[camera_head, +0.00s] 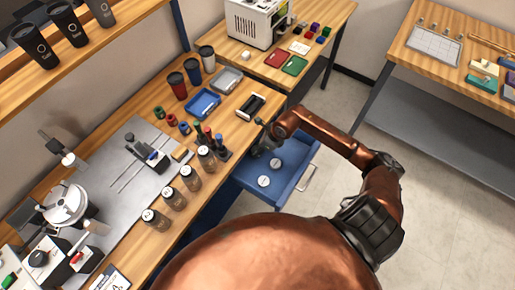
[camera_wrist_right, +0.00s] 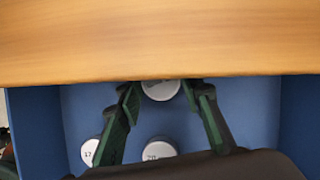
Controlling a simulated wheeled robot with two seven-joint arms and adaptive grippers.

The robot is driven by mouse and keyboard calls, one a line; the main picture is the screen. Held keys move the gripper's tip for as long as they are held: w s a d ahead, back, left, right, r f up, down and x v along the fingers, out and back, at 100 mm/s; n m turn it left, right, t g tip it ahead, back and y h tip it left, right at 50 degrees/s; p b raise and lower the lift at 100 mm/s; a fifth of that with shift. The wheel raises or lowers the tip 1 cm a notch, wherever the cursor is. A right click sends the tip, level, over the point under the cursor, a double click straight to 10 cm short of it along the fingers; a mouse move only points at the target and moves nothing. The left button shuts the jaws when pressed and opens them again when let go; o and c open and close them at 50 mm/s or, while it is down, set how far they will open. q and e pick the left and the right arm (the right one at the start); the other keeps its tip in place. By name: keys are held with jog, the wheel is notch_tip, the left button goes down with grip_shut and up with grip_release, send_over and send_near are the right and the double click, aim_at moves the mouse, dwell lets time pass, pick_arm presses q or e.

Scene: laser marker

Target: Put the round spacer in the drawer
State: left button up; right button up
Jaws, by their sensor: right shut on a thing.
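The round spacer, a white-topped disc (camera_wrist_right: 161,90), sits between the two green fingertips of my right gripper (camera_wrist_right: 160,92) in the right wrist view. The gripper is shut on it. The disc's far edge is cut off by the table edge in that view, and it is over the drawer's inside. The blue drawer (camera_head: 297,187) is pulled out below the wooden table. In the head view my right gripper (camera_head: 263,140) is at the drawer's back end, close to the table edge, and hides the spacer. My left gripper is out of view.
Two other white-topped discs lie in the drawer, one (camera_head: 264,181) nearer its left wall and one (camera_head: 275,164) nearer the middle. The table (camera_head: 225,108) holds jars, cups, a blue tray (camera_head: 203,103) and a black case (camera_head: 250,107) near its edge. The drawer's front has free room.

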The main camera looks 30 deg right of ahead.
jog(key=shift+f, duration=0.1)
jog(key=o, duration=1.3)
jog(key=shift+o, duration=0.2)
jog(key=shift+r, duration=0.2)
jog(key=p+v, duration=0.2)
jog(key=v, duration=1)
jog(key=shift+f, duration=0.1)
